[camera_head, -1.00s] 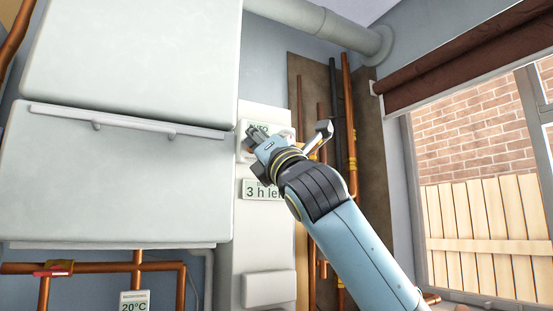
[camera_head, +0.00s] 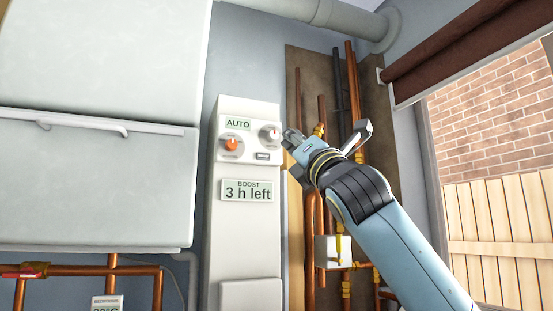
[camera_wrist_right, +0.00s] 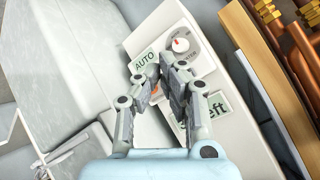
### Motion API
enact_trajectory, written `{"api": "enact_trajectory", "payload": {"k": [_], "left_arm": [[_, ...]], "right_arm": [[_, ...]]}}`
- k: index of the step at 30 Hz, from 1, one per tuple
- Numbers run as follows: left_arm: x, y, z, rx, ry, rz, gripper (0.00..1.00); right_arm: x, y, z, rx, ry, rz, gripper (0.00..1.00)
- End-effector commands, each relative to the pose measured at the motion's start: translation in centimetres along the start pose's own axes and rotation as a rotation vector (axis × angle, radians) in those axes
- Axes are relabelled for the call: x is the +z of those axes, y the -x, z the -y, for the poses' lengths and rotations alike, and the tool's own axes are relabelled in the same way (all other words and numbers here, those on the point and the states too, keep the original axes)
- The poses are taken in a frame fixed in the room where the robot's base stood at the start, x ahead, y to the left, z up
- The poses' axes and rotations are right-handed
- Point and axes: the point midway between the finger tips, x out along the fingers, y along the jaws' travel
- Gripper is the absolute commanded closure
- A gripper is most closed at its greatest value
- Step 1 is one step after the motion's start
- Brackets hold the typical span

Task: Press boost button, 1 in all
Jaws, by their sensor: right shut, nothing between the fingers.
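A tall white control unit (camera_head: 240,265) stands against the wall, with a green AUTO display (camera_head: 237,123) at its top. A lower display (camera_head: 248,190) reads "BOOST 3 h left". My right gripper (camera_head: 290,137) is shut and empty, just right of the unit's upper part. In the right wrist view, the fingers (camera_wrist_right: 155,64) show in front of the panel, partly covering the AUTO display (camera_wrist_right: 145,59) and the boost display (camera_wrist_right: 217,107). My left gripper is not in view.
Copper pipes (camera_head: 310,225) run close right of the unit. A large pale cabinet (camera_head: 100,190) stands left, and a window (camera_head: 485,150) is at right.

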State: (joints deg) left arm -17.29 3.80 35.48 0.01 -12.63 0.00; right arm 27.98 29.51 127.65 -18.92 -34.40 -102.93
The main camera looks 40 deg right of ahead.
Motion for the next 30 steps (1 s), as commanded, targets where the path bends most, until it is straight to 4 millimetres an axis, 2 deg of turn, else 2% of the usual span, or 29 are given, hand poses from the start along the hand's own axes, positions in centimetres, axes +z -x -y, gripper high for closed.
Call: {"api": "enact_trajectory", "payload": {"k": [6, 9, 19, 25, 30], "left_arm": [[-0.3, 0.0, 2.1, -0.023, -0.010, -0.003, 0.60], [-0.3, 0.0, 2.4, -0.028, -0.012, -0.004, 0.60], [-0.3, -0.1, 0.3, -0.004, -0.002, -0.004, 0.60], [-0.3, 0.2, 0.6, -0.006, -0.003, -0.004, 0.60], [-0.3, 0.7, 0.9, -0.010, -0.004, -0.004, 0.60]], "right_arm": [[0.0, 0.0, 0.0, 0.000, -0.001, 0.000, 1.00], [-0.1, -0.3, 0.1, 0.000, -0.001, 0.000, 1.00], [-1.8, -3.4, 1.9, -0.002, -0.002, 0.001, 1.00], [-2.9, -5.6, 2.9, -0.002, -0.002, 0.000, 1.00], [-3.4, -6.7, 3.5, -0.001, -0.001, 0.000, 1.00]]}}
